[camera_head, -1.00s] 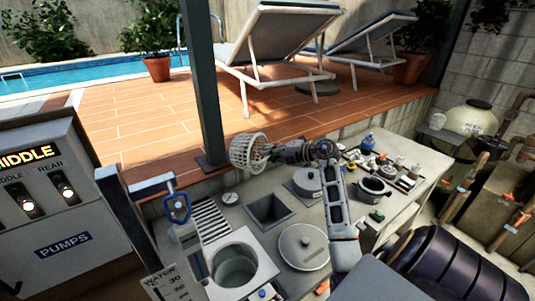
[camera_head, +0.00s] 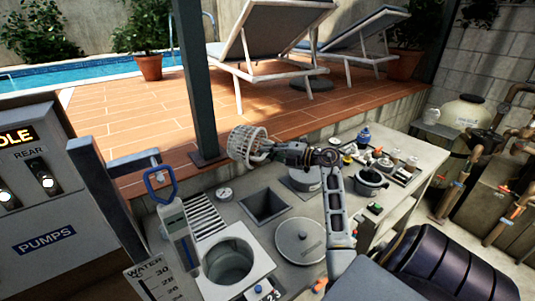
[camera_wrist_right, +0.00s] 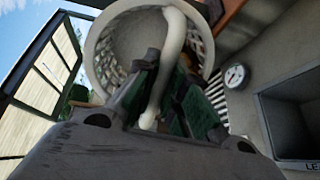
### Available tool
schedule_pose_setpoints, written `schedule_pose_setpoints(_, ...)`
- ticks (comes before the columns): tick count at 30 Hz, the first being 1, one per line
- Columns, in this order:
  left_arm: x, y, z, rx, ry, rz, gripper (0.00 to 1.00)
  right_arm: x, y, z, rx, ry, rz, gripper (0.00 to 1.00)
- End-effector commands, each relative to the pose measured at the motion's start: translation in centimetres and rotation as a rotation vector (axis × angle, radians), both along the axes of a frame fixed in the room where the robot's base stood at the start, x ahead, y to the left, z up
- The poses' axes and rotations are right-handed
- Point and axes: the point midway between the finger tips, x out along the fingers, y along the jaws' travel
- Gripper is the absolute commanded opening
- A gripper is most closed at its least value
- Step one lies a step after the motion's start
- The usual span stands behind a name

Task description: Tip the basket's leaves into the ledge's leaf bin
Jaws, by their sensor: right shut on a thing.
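The white slatted basket (camera_head: 247,146) is held tilted on its side above the back of the grey ledge, left of and behind the square opening of the leaf bin (camera_head: 266,206). My right gripper (camera_head: 272,151) is shut on the basket's pale handle. In the right wrist view the handle (camera_wrist_right: 174,50) runs between the fingers (camera_wrist_right: 155,95), with the basket (camera_wrist_right: 95,45) beyond them. The bin (camera_wrist_right: 290,120) shows at the right edge with part of its label. I cannot make out leaves in the basket. My left gripper is out of view.
A round lid (camera_head: 300,242) and a round well (camera_head: 230,262) lie in front of the bin. A dial gauge (camera_head: 224,194) and slatted grate (camera_head: 207,221) are left of it. A dark post (camera_head: 200,90) rises behind the ledge. Pots and bottles crowd the right.

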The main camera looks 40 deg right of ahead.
Motion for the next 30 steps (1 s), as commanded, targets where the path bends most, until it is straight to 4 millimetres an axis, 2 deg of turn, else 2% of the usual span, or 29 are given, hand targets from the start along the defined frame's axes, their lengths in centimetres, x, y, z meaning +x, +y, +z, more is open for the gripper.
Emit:
schedule_pose_setpoints(23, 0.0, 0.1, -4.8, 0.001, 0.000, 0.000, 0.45, -1.1, -0.4, -1.8, 0.065, -0.150, 0.000, 0.00)
schedule_pose_setpoints(30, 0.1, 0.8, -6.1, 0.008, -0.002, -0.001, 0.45, -1.4, -0.7, -2.2, 0.083, -0.194, -0.002, 0.00)
